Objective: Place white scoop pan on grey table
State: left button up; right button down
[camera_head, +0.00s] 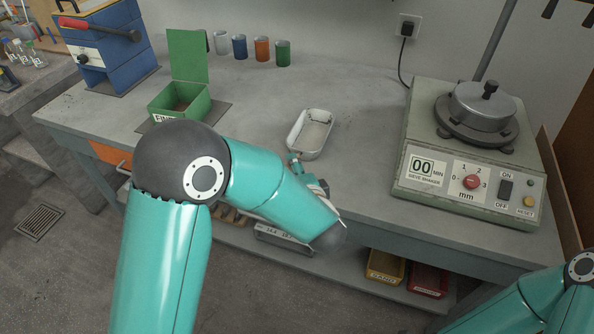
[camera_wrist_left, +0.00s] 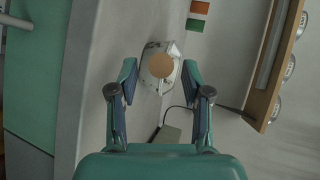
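The white scoop pan (camera_head: 310,134) is a shallow, rounded rectangular dish. In the head view it rests on the grey table (camera_head: 362,150), near the middle. My left gripper (camera_head: 302,172) is mostly hidden behind my teal left arm, just in front of the pan's near end. I cannot tell whether they touch. In the left wrist view the fingers of my left gripper (camera_wrist_left: 159,68) stand apart with nothing clasped. A pale object with a round brown top (camera_wrist_left: 160,65) shows beyond the fingers. My right gripper is out of view.
A green open box (camera_head: 180,101) and several coloured cups (camera_head: 262,49) stand left and behind. A sieve shaker (camera_head: 470,165) fills the right side. A blue machine (camera_head: 105,50) is at far left. Bins (camera_head: 386,266) sit on the lower shelf. Table right of the pan is clear.

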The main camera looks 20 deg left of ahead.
pick_arm(q)
jog(key=v, duration=1.2)
notch_tip(320, 180, down, 18)
jog(key=w+a+n+g+h, duration=0.2)
jog(key=n+g+h, duration=0.1)
jog(key=n+h, duration=0.25)
jog(key=s+f+n+g+h, duration=0.3)
jog(key=s+f, duration=0.3)
jog(key=s, duration=0.3)
jog(key=s+f+n+g+h, duration=0.3)
jog(key=s+f+n+g, duration=0.1)
jog(key=s+f, duration=0.3)
jog(key=shift+s+d+n+g+p, duration=0.4)
jog(key=shift+s+g, duration=0.3)
jog(key=shift+s, duration=0.5)
